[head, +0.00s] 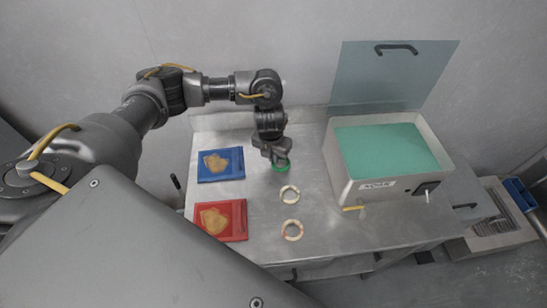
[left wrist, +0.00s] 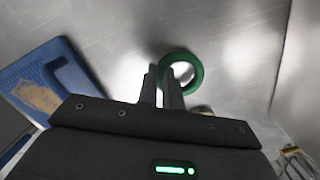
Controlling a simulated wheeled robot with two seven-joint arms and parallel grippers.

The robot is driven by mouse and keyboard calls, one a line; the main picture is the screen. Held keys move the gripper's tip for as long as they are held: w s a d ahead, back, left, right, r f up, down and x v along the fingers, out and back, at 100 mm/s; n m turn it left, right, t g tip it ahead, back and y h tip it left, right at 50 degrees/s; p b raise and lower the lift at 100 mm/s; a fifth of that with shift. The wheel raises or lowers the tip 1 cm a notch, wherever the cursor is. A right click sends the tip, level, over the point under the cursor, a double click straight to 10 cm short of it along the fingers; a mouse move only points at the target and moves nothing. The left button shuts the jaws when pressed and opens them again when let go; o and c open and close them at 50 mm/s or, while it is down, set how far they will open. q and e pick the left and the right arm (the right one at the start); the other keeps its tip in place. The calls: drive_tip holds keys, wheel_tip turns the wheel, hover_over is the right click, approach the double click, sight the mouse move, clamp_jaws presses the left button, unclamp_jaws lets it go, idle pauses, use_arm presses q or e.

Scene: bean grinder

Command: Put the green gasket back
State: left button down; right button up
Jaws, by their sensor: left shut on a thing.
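The green gasket (head: 284,169) is a ring at my left gripper (head: 277,158) in the head view, over the back middle of the metal table. In the left wrist view the green gasket (left wrist: 194,68) shows between and beyond the fingertips of my left gripper (left wrist: 165,76), which are shut on its near rim. I cannot tell whether the gasket touches the table. Two pale rings, one nearer the back (head: 289,194) and one nearer the front (head: 292,230), lie flat on the table in front of it. My right gripper is not in view.
A blue tray (head: 239,176) and a red tray (head: 241,234), each with brown material, lie on the left of the metal table (head: 262,252). A box (head: 345,178) with a teal top and raised clear lid (head: 390,85) stands right. Bare table surrounds the pale rings.

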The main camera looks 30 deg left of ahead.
use_arm(q)
drive_tip(key=shift+f, duration=0.5)
drive_tip(key=c, duration=1.6)
unclamp_jaws()
drive_tip(key=shift+f, duration=0.1)
drive_tip(key=shift+o, duration=0.2)
drive_tip(key=shift+r, duration=0.65)
wheel_tip(320, 180, up, 11)
drive_tip(key=s, duration=0.1)
drive_tip(key=shift+s+p, duration=0.25)
drive_tip(key=shift+p, duration=0.05)
drive_tip(key=shift+d, duration=0.1)
